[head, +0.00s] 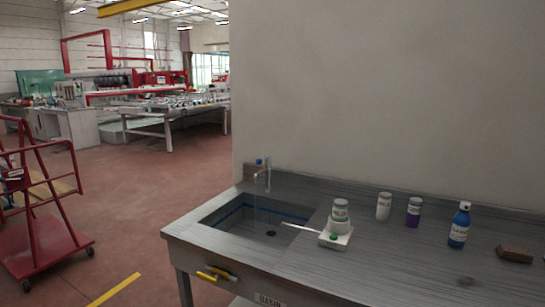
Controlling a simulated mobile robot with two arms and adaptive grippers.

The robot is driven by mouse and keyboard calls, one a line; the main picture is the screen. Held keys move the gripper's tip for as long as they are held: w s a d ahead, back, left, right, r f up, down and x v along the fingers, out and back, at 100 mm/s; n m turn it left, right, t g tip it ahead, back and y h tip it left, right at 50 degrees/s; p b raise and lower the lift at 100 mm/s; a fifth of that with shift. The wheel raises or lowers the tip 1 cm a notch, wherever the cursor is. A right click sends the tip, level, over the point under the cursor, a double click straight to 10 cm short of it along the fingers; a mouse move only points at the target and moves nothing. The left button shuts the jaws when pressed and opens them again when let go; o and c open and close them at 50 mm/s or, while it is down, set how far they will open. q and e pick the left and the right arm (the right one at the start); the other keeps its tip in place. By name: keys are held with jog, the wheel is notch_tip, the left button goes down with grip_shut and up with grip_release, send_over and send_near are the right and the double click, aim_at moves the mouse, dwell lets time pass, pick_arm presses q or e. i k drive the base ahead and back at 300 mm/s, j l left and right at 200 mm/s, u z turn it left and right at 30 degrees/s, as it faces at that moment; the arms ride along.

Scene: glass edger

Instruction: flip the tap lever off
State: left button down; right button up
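A thin grey tap (267,175) stands at the back left corner of the sink, with a round blue knob (259,162) at its top. A faint thin vertical line below the spout may be running water; I cannot tell for sure. On the front edge of the counter, below the sink, is a yellow lever-like handle (215,275). Which of these is the tap lever, and its exact position, is too small to tell. Neither of my grippers shows in the head view.
The sink basin (235,222) is sunk into a grey counter (400,262). A white device (336,240) with a green button and a jar stands right of it. Further right are two jars, a blue bottle (459,226) and a brown block (515,254). A red cart (45,245) stands left.

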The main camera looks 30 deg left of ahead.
aim_at(267, 158)
jog(key=i+u, duration=0.1)
jog(key=i, duration=1.15)
